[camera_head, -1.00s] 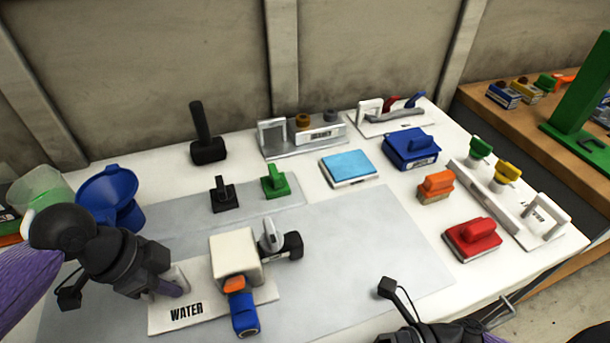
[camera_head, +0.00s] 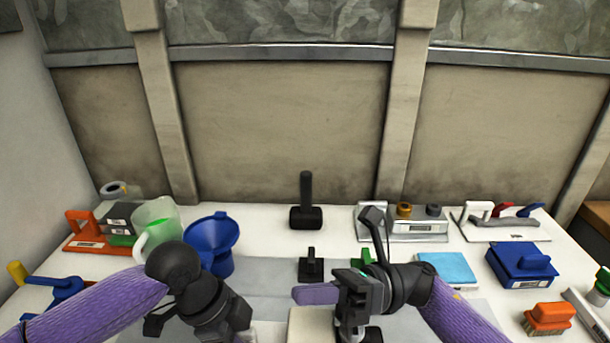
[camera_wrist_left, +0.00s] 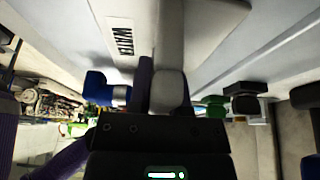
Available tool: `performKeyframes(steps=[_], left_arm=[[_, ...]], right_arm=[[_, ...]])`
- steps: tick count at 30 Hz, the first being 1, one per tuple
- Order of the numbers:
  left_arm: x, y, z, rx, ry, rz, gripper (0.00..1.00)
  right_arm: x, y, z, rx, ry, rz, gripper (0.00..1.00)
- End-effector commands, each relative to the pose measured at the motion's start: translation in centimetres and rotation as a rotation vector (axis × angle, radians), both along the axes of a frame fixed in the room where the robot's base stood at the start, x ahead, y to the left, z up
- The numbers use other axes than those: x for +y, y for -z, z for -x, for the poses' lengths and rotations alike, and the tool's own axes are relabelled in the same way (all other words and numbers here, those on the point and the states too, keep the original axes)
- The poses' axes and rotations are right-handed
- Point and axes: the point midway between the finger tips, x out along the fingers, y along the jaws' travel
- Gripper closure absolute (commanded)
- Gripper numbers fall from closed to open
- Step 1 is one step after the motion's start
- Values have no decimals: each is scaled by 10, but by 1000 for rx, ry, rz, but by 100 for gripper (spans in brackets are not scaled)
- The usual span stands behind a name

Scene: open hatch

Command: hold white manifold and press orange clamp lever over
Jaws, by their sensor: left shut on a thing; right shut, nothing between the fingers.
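The white manifold's cream block (camera_head: 310,325) shows at the bottom edge of the head view, cut off by the frame. In the left wrist view its plate with the WATER label (camera_wrist_left: 120,40) is close, with a white handle (camera_wrist_left: 168,85) between my left fingers. My left gripper (camera_head: 235,328) is shut on the manifold's handle; its fingertips are below the head view. My right gripper (camera_head: 305,294) is shut and empty, its purple fingers pointing left above the block. The orange clamp lever cannot be made out. A blue fitting (camera_wrist_left: 96,88) shows in the left wrist view.
A blue funnel (camera_head: 211,240) and green jug (camera_head: 157,222) stand behind my left arm. A black mallet (camera_head: 306,205) and black handled block (camera_head: 311,268) stand mid-table. A light-blue box (camera_head: 447,268), blue box (camera_head: 521,266) and orange brush (camera_head: 550,318) lie to the right.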

Motion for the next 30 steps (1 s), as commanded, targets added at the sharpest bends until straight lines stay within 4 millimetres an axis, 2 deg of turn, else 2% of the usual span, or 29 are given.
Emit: performKeyframes(steps=[1,3,6,8,12,15,18,23,30], left_arm=[[0,0,0,-1,0,0,100],[0,0,0,-1,0,0,100],[0,0,0,0,0,0,100],[0,0,0,0,0,0,100],[0,0,0,0,0,0,100],[0,0,0,0,0,0,100],[0,0,0,0,0,0,100],[0,0,0,0,0,0,100],[0,0,0,0,0,0,100]], right_arm=[[22,-6,5,-110,-116,47,100],[45,-7,14,-273,-295,144,100],[56,-7,20,-504,-542,327,100],[52,-9,16,-622,-670,457,100],[28,-30,-4,-810,-878,748,100],[13,-48,-15,-872,-950,897,100],[5,-58,-20,-894,-981,970,100],[3,-45,-11,-896,-993,980,100],[4,-13,10,-896,-987,983,100]])
